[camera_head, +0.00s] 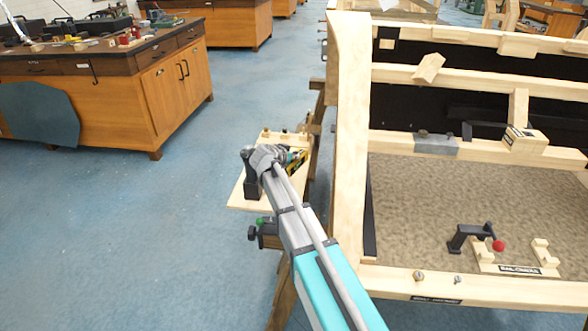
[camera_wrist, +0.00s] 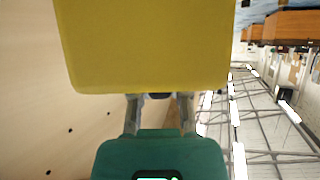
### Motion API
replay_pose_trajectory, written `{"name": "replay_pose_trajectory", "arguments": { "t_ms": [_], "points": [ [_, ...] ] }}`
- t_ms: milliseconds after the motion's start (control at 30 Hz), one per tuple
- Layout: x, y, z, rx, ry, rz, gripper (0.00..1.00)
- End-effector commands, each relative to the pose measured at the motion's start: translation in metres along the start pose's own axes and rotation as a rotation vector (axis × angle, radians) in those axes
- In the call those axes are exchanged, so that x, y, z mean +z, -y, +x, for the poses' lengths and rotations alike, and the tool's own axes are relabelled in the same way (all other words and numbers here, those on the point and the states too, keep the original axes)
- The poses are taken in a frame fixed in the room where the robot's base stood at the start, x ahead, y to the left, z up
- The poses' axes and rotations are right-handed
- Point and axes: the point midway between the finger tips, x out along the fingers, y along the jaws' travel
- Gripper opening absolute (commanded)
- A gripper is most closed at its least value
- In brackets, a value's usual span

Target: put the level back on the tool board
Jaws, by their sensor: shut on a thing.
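The level shows as a large plain yellow block (camera_wrist: 150,45) filling the top of the wrist view. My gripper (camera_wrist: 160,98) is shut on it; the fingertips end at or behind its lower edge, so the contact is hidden. In the head view, my gripper (camera_head: 268,158) is over the small pale wooden tool board (camera_head: 248,204), and a bit of the yellow and black level (camera_head: 296,159) shows just right of it. My wrist hides much of the board. I cannot tell whether the level touches the board.
A large wooden frame (camera_head: 350,120) stands close to the right of my arm. A black clamp with a red knob (camera_head: 497,245) and a wooden holder (camera_head: 515,268) are on it. A wooden workbench (camera_head: 130,100) stands at the left. Blue floor (camera_head: 120,240) between is clear.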

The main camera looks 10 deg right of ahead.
Motion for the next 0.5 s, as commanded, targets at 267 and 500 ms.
{"name": "replay_pose_trajectory", "arguments": {
  "t_ms": [267, 500],
  "points": [
    [0.001, 0.026, 0.051, 0.0, -0.001, -0.001, 0.0],
    [0.007, 0.04, 0.084, 0.0, -0.001, -0.001, 0.0]
  ]
}}
